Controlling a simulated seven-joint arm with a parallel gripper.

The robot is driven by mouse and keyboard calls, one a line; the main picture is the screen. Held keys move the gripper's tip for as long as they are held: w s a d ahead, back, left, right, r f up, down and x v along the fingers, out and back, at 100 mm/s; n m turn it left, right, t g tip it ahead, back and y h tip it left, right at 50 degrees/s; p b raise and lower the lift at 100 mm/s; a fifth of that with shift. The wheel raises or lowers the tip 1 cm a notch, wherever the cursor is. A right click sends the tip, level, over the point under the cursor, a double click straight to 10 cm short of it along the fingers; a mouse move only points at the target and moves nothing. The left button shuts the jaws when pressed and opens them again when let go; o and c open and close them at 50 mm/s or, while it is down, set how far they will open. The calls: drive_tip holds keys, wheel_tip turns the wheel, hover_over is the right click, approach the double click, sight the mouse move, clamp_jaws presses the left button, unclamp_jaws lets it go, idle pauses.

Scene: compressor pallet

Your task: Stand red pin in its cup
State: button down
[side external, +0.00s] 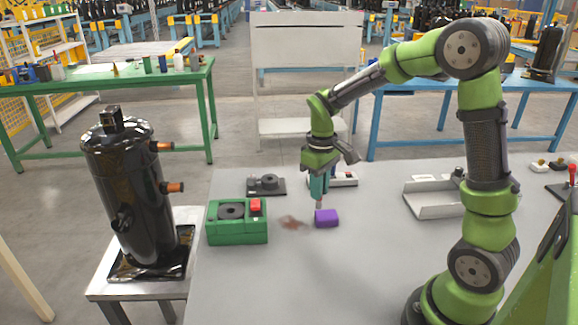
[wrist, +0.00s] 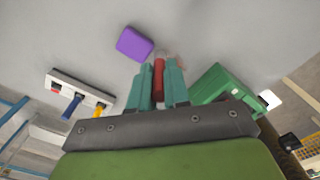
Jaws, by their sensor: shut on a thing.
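My gripper (side external: 319,197) is shut on the red pin (wrist: 158,78), which lies between its teal fingers in the wrist view. In the side external view the pin's lower end shows just below the fingertips, close to the purple block (side external: 326,218). The pin looks roughly upright there. A pale strip (wrist: 84,91) shows at the left of the wrist view. It has a red spot (wrist: 57,87), perhaps the red cup, beside a blue pin (wrist: 72,106) and a yellow pin (wrist: 102,110). In the side external view the strip (side external: 345,180) stands behind my gripper, partly hidden.
A green box (side external: 237,225) with a black disc and red button stands left of my gripper. A blurred reddish patch (side external: 291,222) lies between it and the purple block. A dark plate with a disc (side external: 266,185) is behind; a grey tray (side external: 435,198) is right. The front table is clear.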

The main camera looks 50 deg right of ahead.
drive_tip(key=s+d+f+m, duration=0.1)
drive_tip(key=s+d+m, duration=0.25)
drive_tip(key=d, duration=0.45)
drive_tip(key=s+d+f+m, duration=0.1)
drive_tip(key=s+d+m, duration=0.1)
drive_tip(key=s+d, duration=0.35)
drive_tip(key=shift+w+d+f, duration=0.85)
drive_tip(key=shift+w+d, duration=1.1)
drive_tip(key=shift+w, duration=0.4)
drive_tip(key=shift+w+d+f, duration=0.85)
drive_tip(key=shift+w+d, duration=1.1)
drive_tip(key=shift+w, duration=0.4)
drive_tip(key=shift+w+d+f, duration=0.85)
drive_tip(key=shift+w+d, duration=1.1)
drive_tip(key=shift+w, duration=0.4)
drive_tip(key=shift+f, duration=0.15)
drive_tip(key=c, duration=1.1)
unclamp_jaws()
